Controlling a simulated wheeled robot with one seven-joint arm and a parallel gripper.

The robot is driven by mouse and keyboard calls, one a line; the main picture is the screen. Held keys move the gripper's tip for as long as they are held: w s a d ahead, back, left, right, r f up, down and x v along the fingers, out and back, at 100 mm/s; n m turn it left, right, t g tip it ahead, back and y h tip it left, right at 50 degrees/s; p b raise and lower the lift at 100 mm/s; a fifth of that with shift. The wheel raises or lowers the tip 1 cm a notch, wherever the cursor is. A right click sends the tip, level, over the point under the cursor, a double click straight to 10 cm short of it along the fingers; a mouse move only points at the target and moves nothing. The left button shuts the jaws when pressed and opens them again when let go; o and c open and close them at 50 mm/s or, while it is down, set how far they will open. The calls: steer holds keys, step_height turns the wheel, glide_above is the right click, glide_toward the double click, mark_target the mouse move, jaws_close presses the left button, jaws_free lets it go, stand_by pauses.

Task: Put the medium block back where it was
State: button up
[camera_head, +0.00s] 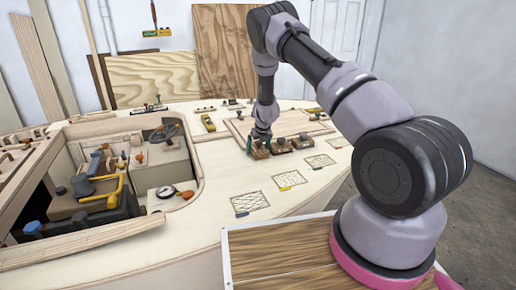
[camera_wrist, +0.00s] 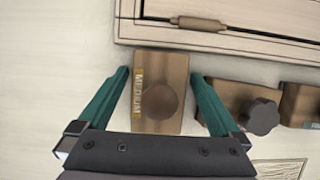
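The medium block (camera_wrist: 147,117) is a brown wooden block with a round dark knob and a yellow "MEDIUM" label. It sits on the pale plywood deck in the wrist view. In the head view it appears to be the leftmost block (camera_head: 260,153) of a short row. My gripper (camera_wrist: 160,73) is open, with one teal finger on each side of the block and narrow gaps showing. In the head view my gripper (camera_head: 252,143) is down at the row, partly hidden by the arm.
Two similar knobbed blocks stand close on the right, a nearer one (camera_wrist: 240,107) and a farther one (camera_wrist: 300,105). A panel with a wooden handle (camera_wrist: 198,23) lies just beyond. Several hatched rectangles, such as one (camera_head: 250,202), mark the deck. An open cockpit (camera_head: 197,165) lies left.

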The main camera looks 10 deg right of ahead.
steer(key=a+v, duration=0.1)
steer(key=v, duration=1.2)
step_height(320, 180, up, 18)
steer(key=n+y, duration=0.2)
steer(key=n, duration=0.6)
glide_above(262, 152)
steer(key=s, duration=0.6)
steer(key=s+r+n+t+y, duration=0.1)
steer(key=s+r+n, duration=0.6)
steer(key=s+r, duration=0.4)
steer(key=s+d+r+n, duration=0.1)
steer(key=s+r+n, duration=0.1)
steer(key=s+n, duration=0.3)
steer(key=s+d+r+n+t+h, duration=0.1)
steer(key=s+n, duration=0.4)
steer(key=s, duration=0.5)
steer(key=s+d+r+n, duration=0.3)
steer(key=s+r+n, duration=0.1)
steer(key=s, duration=0.4)
steer(key=shift+s+r+n+t+h, duration=0.3)
steer(key=shift+r+n+t+h, duration=0.1)
steer(key=shift+r, duration=0.3)
